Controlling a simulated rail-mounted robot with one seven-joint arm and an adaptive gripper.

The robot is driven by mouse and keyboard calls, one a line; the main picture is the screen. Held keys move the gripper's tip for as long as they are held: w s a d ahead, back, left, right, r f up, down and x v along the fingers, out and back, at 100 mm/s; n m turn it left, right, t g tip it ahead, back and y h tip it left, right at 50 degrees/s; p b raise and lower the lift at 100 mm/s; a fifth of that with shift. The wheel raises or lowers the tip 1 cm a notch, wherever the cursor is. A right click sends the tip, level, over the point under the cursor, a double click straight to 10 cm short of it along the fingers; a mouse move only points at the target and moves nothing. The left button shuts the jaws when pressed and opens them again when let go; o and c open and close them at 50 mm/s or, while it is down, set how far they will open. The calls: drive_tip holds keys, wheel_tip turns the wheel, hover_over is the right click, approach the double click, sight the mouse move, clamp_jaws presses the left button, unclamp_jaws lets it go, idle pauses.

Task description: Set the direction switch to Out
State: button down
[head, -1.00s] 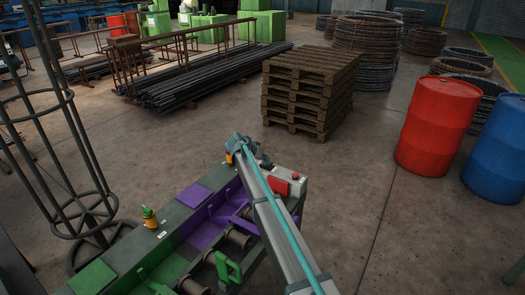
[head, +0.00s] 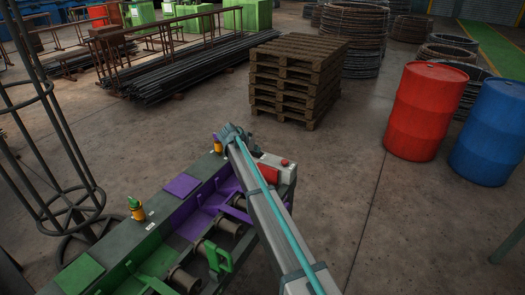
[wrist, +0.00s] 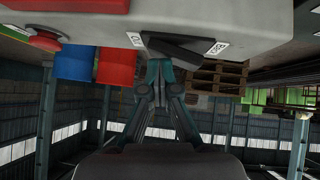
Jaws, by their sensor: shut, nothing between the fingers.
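The control box (wrist: 190,18) fills the top of the wrist view, seen upside down. On it is a black direction switch lever (wrist: 182,48) between two small white labels. The left label (wrist: 136,40) appears to read OUT; the right label (wrist: 217,48) is too small to read surely. My gripper (wrist: 158,68) is shut and empty, its fingertips close to the lever's left part. I cannot tell whether they touch it. In the head view the pale box (head: 273,168) stands just right of my arm; the lever and fingertips are hidden there.
The green and purple machine bed (head: 155,240) lies left of my arm. Pallets (head: 298,80) and red (head: 432,110) and blue (head: 487,135) drums stand beyond, with clear floor between.

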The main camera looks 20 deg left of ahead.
drive_tip(key=shift+a+f, duration=0.1)
drive_tip(key=shift+w+a+b, duration=0.2)
drive_tip(key=shift+a+b, duration=0.2)
drive_tip(key=shift+a, duration=0.4)
drive_tip(key=shift+r, duration=0.2)
drive_tip(key=r, duration=0.2)
drive_tip(key=a+r, duration=0.1)
drive_tip(key=r, duration=0.1)
drive_tip(key=shift+w+r, duration=0.1)
drive_tip(key=shift+w, duration=0.1)
drive_tip(key=b+v, duration=0.3)
drive_tip(key=v, duration=0.6)
drive_tip(key=shift+s+a, duration=0.35)
drive_tip(key=shift+r, duration=0.2)
